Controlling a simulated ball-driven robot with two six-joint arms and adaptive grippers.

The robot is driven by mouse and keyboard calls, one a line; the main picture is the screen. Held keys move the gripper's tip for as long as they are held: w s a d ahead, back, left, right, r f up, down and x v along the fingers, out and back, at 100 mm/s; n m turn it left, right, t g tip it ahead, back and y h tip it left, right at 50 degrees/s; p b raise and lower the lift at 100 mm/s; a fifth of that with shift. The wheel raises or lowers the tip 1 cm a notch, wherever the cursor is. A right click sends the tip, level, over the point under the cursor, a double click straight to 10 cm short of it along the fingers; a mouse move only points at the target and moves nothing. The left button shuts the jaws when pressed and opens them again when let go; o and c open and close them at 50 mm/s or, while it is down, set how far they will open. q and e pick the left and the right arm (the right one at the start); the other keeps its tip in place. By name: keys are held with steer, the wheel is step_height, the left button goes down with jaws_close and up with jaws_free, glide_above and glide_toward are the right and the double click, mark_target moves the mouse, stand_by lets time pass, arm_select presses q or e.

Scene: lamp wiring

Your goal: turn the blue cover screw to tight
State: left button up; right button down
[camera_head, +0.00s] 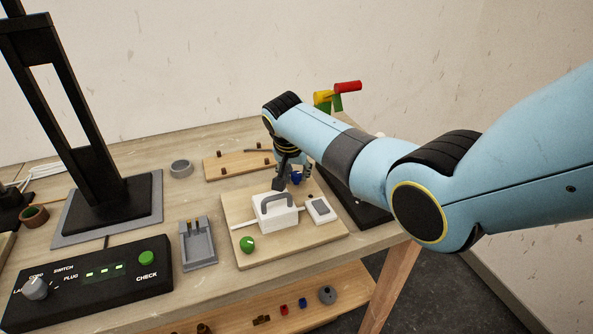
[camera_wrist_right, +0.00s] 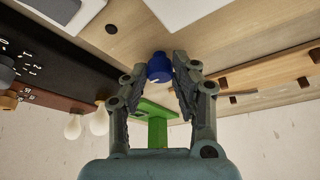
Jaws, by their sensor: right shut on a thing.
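The blue cover screw (camera_head: 297,179) stands at the back of the light wooden board (camera_head: 238,209), behind the white box with a grey handle (camera_head: 272,217). In the right wrist view the screw (camera_wrist_right: 159,67) is a round blue knob with a small white mark, between the two fingers. My right gripper (camera_head: 290,176) is over the screw, shut on its sides; its fingertips (camera_wrist_right: 159,75) also show in the right wrist view. The arm and fingers hide part of the screw in the head view. My left gripper is not in view.
A green knob (camera_head: 247,244) and a small white switch (camera_head: 320,208) are on the same board. A grey tray (camera_head: 199,248) and a black control box (camera_head: 92,287) stand to the left. A black upright on a grey base (camera_head: 148,215) is at far left.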

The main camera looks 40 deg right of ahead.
steer(key=shift+w+a+m+h+b, duration=0.15)
steer(key=shift+m+h+b, duration=0.2)
steer(key=shift+m, duration=0.65)
steer(key=m+g+b, duration=0.1)
steer(key=m, duration=0.1)
steer(key=shift+f+m+h, duration=0.1)
steer(key=shift+m+h, duration=0.15)
steer(key=shift+m, duration=0.05)
steer(key=shift+w+m+g+b, duration=0.15)
steer(key=shift+m+g+b, duration=0.75)
steer(key=shift+m+b, duration=0.7)
steer(key=c, duration=1.1)
jaws_free()
steer(key=shift+o, duration=0.2)
steer(key=shift+r, duration=0.2)
steer(key=v, duration=1.1)
steer(key=shift+a+r, duration=0.25)
steer(key=shift+r, duration=0.1)
